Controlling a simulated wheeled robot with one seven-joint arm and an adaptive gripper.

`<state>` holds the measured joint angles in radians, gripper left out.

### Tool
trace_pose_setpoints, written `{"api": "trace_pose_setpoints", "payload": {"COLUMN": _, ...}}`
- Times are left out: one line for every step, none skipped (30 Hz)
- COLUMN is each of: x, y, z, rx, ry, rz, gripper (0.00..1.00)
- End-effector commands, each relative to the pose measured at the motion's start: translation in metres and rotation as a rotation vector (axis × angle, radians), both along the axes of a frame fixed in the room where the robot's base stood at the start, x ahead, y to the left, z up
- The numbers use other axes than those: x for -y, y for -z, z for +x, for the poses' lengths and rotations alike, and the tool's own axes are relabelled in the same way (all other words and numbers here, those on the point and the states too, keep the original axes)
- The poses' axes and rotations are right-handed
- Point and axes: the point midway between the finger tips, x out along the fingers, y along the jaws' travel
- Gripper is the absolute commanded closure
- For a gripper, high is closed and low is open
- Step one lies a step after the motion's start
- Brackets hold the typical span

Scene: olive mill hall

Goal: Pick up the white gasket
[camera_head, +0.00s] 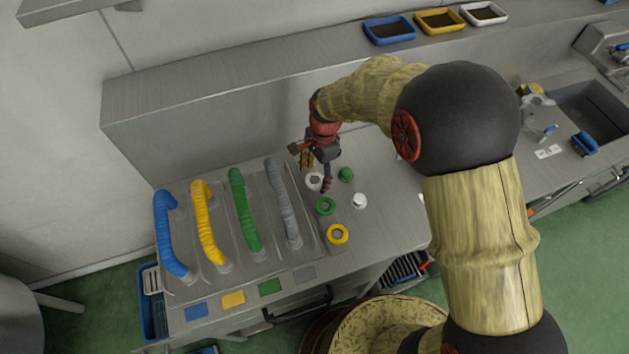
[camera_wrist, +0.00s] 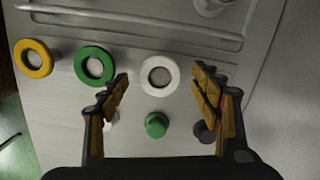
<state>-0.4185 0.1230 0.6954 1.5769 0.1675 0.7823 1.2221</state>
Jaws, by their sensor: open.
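The white gasket (camera_wrist: 146,76) is a flat ring lying on the steel worktop, around a grey centre. In the wrist view it shows between and just beyond the tips of my gripper (camera_wrist: 160,88), which is open and empty. In the head view the white gasket (camera_head: 309,184) sits right under my gripper (camera_head: 317,178), partly hidden by a finger. It is at the back of a row with a green gasket (camera_head: 325,212) and a yellow gasket (camera_head: 337,242); the wrist view also shows the green gasket (camera_wrist: 81,67) and the yellow gasket (camera_wrist: 20,60).
A green knob-like piece (camera_head: 346,174) and a white one (camera_head: 359,201) stand right of the gasket row. A dark round piece (camera_wrist: 204,132) is near my right finger. A tray with blue, yellow, green and grey hoses (camera_head: 285,215) lies left. A sink (camera_head: 594,108) is far right.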

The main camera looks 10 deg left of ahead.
Motion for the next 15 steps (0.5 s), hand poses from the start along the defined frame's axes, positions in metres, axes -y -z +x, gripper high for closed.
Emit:
{"api": "trace_pose_setpoints", "payload": {"x": -0.0006, "y": 0.0014, "z": 0.0005, "rx": 0.002, "ry": 0.000, "rz": 0.001, "gripper": 0.36}}
{"api": "trace_pose_setpoints", "payload": {"x": -0.0005, "y": 0.0014, "z": 0.0006, "rx": 0.002, "ry": 0.000, "rz": 0.000, "gripper": 0.36}}
{"api": "trace_pose_setpoints", "payload": {"x": -0.0006, "y": 0.0011, "z": 0.0007, "rx": 0.003, "ry": 0.000, "rz": 0.001, "gripper": 0.36}}
{"api": "trace_pose_setpoints", "payload": {"x": -0.0005, "y": 0.0008, "z": 0.0006, "rx": 0.003, "ry": 0.000, "rz": 0.001, "gripper": 0.36}}
{"api": "trace_pose_setpoints", "payload": {"x": -0.0005, "y": 0.0007, "z": 0.0006, "rx": 0.002, "ry": 0.000, "rz": 0.000, "gripper": 0.36}}
{"api": "trace_pose_setpoints", "payload": {"x": -0.0004, "y": 0.0007, "z": 0.0006, "rx": 0.002, "ry": 0.000, "rz": 0.000, "gripper": 0.36}}
{"api": "trace_pose_setpoints", "payload": {"x": -0.0003, "y": 0.0006, "z": 0.0005, "rx": 0.002, "ry": 0.000, "rz": 0.000, "gripper": 0.37}}
{"api": "trace_pose_setpoints", "payload": {"x": -0.0003, "y": 0.0007, "z": 0.0005, "rx": 0.002, "ry": 0.000, "rz": 0.000, "gripper": 0.39}}
{"api": "trace_pose_setpoints", "payload": {"x": -0.0003, "y": 0.0006, "z": 0.0005, "rx": 0.002, "ry": 0.000, "rz": 0.000, "gripper": 0.41}}
{"api": "trace_pose_setpoints", "payload": {"x": -0.0003, "y": 0.0006, "z": 0.0004, "rx": 0.002, "ry": 0.000, "rz": 0.000, "gripper": 0.43}}
{"api": "trace_pose_setpoints", "payload": {"x": -0.0003, "y": 0.0006, "z": 0.0004, "rx": 0.002, "ry": 0.000, "rz": 0.000, "gripper": 0.44}}
{"api": "trace_pose_setpoints", "payload": {"x": -0.0001, "y": 0.0006, "z": 0.0004, "rx": 0.002, "ry": 0.000, "rz": 0.000, "gripper": 0.47}}
{"api": "trace_pose_setpoints", "payload": {"x": -0.0001, "y": 0.0006, "z": 0.0004, "rx": 0.002, "ry": 0.000, "rz": 0.000, "gripper": 0.48}}
{"api": "trace_pose_setpoints", "payload": {"x": -0.0002, "y": 0.0006, "z": 0.0003, "rx": 0.002, "ry": 0.000, "rz": 0.000, "gripper": 0.50}}
{"api": "trace_pose_setpoints", "payload": {"x": -0.0001, "y": 0.0006, "z": 0.0004, "rx": 0.002, "ry": 0.000, "rz": 0.000, "gripper": 0.52}}
